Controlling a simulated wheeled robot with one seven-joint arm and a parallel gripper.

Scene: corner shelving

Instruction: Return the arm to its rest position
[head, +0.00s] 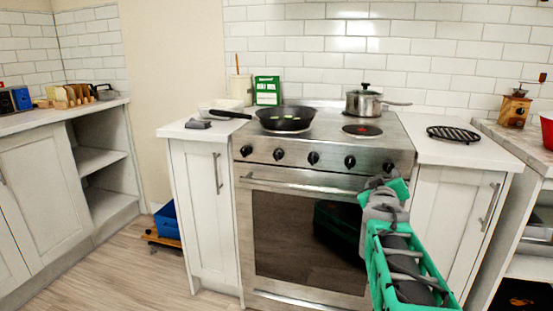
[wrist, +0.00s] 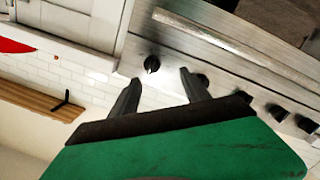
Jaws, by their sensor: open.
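My arm, with green and grey links, reaches up from the lower right of the head view in front of the steel stove (head: 310,215). My gripper (head: 378,184) is near the right end of the stove's front, by the oven handle. In the wrist view my gripper (wrist: 160,84) shows two dark fingers spread apart with nothing between them. Behind them are the stove's black knobs (wrist: 152,64). From these views I cannot tell whether the fingertips touch the stove front.
A black frying pan (head: 285,118) and a lidded steel pot (head: 363,101) stand on the stove. A black trivet (head: 453,134) lies on the right counter. The floor (head: 110,275) at lower left is clear.

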